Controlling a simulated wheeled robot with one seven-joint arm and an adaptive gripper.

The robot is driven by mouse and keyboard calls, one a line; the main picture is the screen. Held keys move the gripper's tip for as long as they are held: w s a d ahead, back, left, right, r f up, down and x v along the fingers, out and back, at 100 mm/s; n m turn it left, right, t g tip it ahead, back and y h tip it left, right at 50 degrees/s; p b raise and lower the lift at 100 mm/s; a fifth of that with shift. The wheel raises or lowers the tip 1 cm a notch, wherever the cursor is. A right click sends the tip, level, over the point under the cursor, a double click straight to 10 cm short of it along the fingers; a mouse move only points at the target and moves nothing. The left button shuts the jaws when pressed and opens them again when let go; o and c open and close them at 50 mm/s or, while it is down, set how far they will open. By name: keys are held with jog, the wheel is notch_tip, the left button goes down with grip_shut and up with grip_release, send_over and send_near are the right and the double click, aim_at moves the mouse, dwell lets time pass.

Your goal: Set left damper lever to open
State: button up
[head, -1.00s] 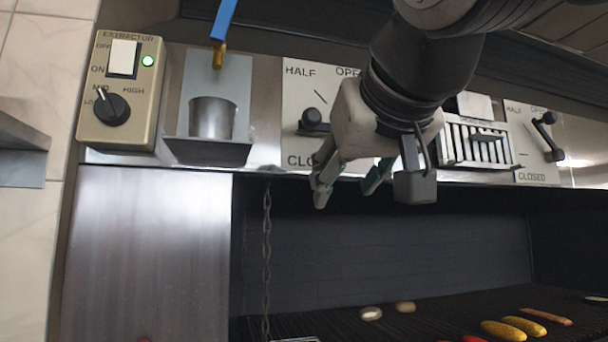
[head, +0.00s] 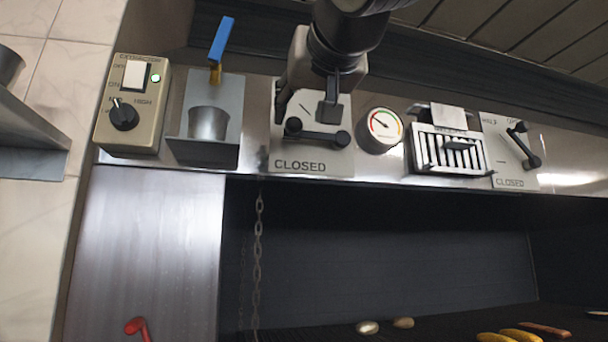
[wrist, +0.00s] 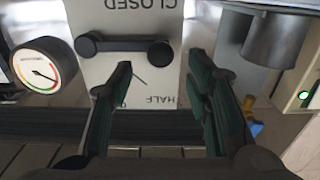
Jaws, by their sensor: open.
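The left damper lever (head: 318,136) is a black bar with rounded ends. It lies nearly level on its pale plate (head: 282,158), just above the word CLOSED. It shows again in the wrist view (wrist: 125,46), where the plate is upside down. My gripper (head: 308,108) is open and empty, over the upper part of the plate. In the wrist view its fingers (wrist: 160,82) are spread, one tip near the middle of the lever and the other beyond its right end. I cannot tell whether a finger touches the lever. The OPEN label is mostly hidden by a finger.
A round gauge (head: 380,130) is right of the plate, then a slotted vent (head: 448,152) and a second damper lever (head: 524,145). A metal cup (head: 208,123) and the extractor switch box (head: 134,104) are on the left. The dark grill opening lies below.

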aim_at(296, 120)
jog(key=x, duration=0.6)
jog(key=shift+p, duration=0.3)
